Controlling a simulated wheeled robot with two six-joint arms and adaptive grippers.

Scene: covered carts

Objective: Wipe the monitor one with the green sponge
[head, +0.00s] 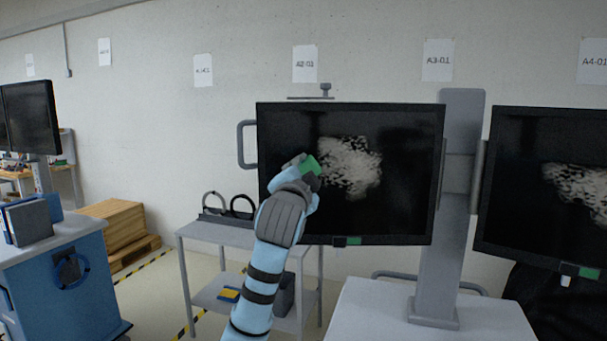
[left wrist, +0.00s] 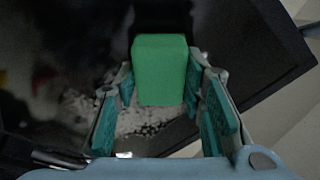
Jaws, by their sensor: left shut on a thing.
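The green sponge (head: 311,166) is held at the tip of my left gripper (head: 303,170), in front of the middle monitor's dark screen. In the left wrist view the sponge (left wrist: 162,68) sits between the fingers of my left gripper (left wrist: 165,100), which is shut on it. The middle monitor (head: 410,140) has a whitish smudge (head: 350,168) just right of the sponge. The smudge also shows behind the sponge in the left wrist view (left wrist: 140,120). I cannot tell whether the sponge touches the screen. My right gripper is not in view.
A second monitor (head: 510,150) with a smudge stands at the right. A grey cart (head: 190,236) with headphones (head: 240,207) stands left of the middle monitor. A blue cabinet (head: 60,285) is at the far left. A white surface (head: 390,315) lies below the middle monitor.

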